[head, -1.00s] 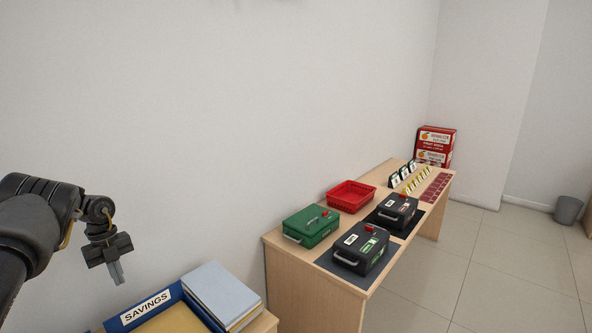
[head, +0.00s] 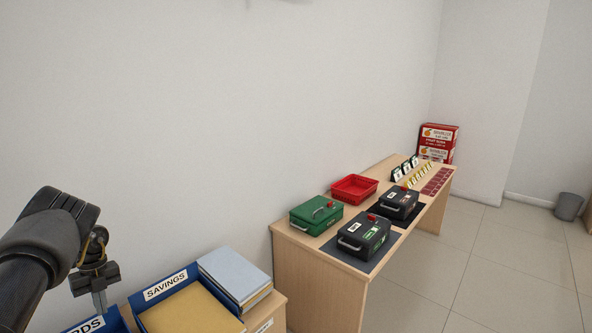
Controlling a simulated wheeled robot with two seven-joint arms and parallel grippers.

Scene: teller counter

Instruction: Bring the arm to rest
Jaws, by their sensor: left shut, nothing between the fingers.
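My left arm comes in from the left edge of the head view. Its gripper (head: 100,303) points down, shut and empty, in front of and above the near end of the low desk with the blue trays. No object hangs from its fingers. My right gripper is not in view.
A blue SAVINGS tray (head: 165,285) and a stack of folders (head: 234,275) lie near the gripper. A second blue tray (head: 92,325) is partly cut off. Further right, a desk holds a green cash box (head: 315,214), a black cash box (head: 363,236), another black box (head: 399,203) and a red basket (head: 354,188).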

